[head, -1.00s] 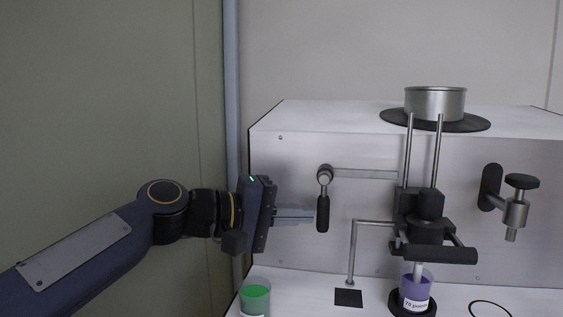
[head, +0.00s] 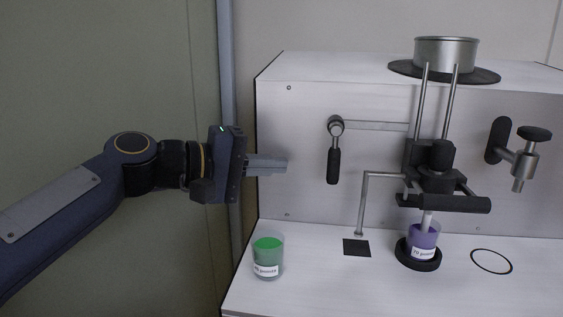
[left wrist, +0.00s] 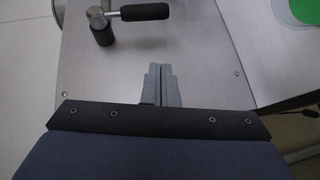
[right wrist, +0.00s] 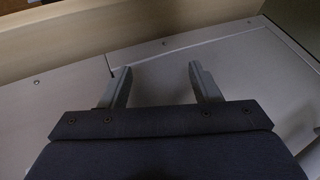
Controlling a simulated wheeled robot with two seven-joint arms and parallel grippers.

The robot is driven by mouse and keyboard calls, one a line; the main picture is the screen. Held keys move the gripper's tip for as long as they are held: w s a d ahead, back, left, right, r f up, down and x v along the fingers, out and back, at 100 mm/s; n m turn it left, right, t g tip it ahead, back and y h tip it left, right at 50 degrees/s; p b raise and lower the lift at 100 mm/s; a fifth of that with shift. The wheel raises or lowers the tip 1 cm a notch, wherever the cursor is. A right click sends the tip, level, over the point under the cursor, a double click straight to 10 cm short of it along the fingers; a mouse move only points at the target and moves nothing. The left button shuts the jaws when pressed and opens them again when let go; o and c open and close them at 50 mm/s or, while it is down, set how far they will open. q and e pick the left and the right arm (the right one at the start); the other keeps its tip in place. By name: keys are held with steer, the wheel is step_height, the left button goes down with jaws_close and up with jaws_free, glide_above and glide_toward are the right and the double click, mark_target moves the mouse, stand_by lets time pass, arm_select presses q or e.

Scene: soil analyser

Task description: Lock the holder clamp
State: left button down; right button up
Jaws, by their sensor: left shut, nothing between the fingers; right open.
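A crank lever with a black grip (head: 333,166) hangs straight down from its round pivot on the analyser's front panel. A thin rod (head: 375,125) runs right from the pivot to the black holder (head: 437,180) on two upright posts. I cannot tell the clamp's locking state. My left gripper (head: 286,164) is shut and empty, left of the lever with a clear gap. In the left wrist view the lever's grip (left wrist: 145,12) lies beyond the closed fingers (left wrist: 161,68). My right gripper (right wrist: 160,68) is open and empty in the right wrist view, outside the head view.
A cup of green liquid (head: 268,258) stands at the worktop's left. A cup of purple liquid (head: 423,238) sits on a black round base under the holder. A bent metal tube (head: 362,205) stands near a black square (head: 357,248). A tap (head: 522,160) is at right.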

arm_select(q)
steer(key=f+v, duration=0.1)
steer(key=v, duration=0.6)
steer(key=shift+s+a+b, duration=0.3)
steer(key=shift+s+b, duration=0.05)
steer(key=shift+s, duration=0.15)
arm_select(e)
steer(key=shift+s+d+f, duration=0.1)
steer(key=shift+d+f, duration=0.15)
steer(key=shift+f, duration=0.25)
